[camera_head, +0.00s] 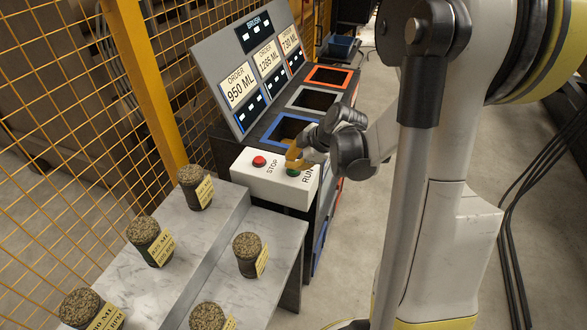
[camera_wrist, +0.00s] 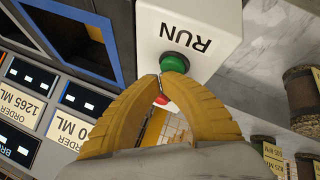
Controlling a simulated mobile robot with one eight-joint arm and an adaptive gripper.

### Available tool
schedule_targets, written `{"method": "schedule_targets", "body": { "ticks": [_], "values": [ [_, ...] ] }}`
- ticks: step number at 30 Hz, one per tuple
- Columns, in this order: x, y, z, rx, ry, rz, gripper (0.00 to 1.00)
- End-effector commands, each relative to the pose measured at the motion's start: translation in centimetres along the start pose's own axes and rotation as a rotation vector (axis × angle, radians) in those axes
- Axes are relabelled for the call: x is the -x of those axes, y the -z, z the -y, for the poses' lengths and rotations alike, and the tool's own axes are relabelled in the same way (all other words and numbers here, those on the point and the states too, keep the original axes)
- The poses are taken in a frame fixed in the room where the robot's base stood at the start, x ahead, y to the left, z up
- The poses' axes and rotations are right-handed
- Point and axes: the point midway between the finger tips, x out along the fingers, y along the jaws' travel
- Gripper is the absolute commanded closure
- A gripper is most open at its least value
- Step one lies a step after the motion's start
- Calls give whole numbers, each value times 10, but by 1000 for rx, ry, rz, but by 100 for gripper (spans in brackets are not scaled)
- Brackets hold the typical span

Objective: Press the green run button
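The green run button (camera_head: 293,172) sits on the white control box (camera_head: 262,185), beside the printed word RUN. It also shows in the wrist view (camera_wrist: 175,62), just beyond my fingertips. My gripper (camera_head: 292,158) has yellow fingers. In the wrist view my gripper (camera_wrist: 159,80) has its two fingertips together and nothing between them. The tips are right at the near edge of the green button; I cannot tell whether they touch it. In the head view the fingers partly cover the button. The red stop button (camera_head: 259,161) is to its left, and a bit of red shows between the fingers.
A sloped panel with order cards (camera_head: 245,80) stands behind bins with blue, grey and orange rims (camera_head: 328,76). Several turf rolls (camera_head: 195,187) stand on stepped marble shelves (camera_head: 215,235) in front. A yellow mesh fence (camera_head: 75,120) runs along the left.

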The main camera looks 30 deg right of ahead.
Motion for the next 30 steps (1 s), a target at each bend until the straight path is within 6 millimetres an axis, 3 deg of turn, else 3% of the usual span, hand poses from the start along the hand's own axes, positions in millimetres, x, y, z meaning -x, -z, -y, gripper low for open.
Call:
{"method": "schedule_targets", "body": {
  "ticks": [17, 30],
  "values": [
    [-2, -1, 1, 0, 0, 0, 100],
    [11, 6, -6, 0, 0, 0, 100]
  ]
}}
